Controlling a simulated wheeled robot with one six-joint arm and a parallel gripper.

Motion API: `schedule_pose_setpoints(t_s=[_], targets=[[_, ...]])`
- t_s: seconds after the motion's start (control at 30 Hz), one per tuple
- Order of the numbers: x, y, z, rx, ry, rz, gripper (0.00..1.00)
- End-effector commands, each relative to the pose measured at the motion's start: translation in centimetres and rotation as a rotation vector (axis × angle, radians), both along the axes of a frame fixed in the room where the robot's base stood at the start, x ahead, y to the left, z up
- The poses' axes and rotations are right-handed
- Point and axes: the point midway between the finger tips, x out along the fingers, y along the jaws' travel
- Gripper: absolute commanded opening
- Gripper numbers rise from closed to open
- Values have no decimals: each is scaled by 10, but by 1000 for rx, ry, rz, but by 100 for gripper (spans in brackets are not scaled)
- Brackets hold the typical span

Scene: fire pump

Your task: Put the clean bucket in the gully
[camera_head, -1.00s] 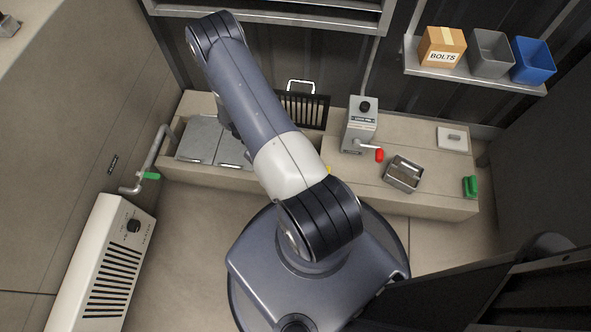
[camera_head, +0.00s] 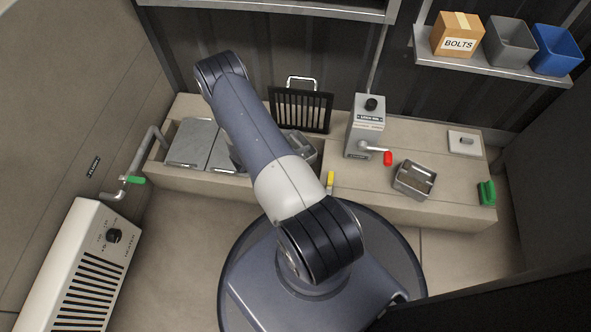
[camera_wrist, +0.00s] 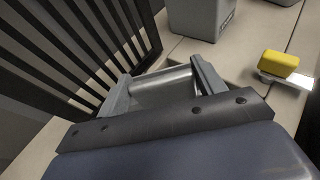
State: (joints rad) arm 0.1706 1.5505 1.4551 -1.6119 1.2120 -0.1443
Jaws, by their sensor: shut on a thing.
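My gripper is hidden behind my arm in the head view. In the wrist view my gripper (camera_wrist: 163,90) is shut on a silver round bar, which looks like the handle of a metal bucket (camera_wrist: 165,86). Its body is mostly hidden. In the head view a grey box-like metal shape (camera_head: 304,150) shows just right of my arm, at an opening in the bench that looks like the gully; I cannot tell whether it is inside. Another metal bucket (camera_head: 414,180) with a bar across its top stands on the bench to the right. Neither bucket's cleanness is clear.
A black barred screen (camera_head: 301,110) stands upright behind the opening. A grey crank box (camera_head: 364,128) with a red knob is to its right. A yellow handle (camera_head: 330,182) is at the bench front. Grey covers (camera_head: 192,143) lie left; a green block (camera_head: 487,192) stands right.

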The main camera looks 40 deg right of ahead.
Motion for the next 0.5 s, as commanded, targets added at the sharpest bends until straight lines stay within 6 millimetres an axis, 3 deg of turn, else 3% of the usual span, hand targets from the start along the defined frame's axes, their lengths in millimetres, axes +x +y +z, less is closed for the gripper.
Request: schedule_pose_setpoints(t_s=[0.23, 0.5], targets=[[-1, 0, -47, -1, 2, 2, 21], [-1, 0, -77, -1, 1, 0, 21]])
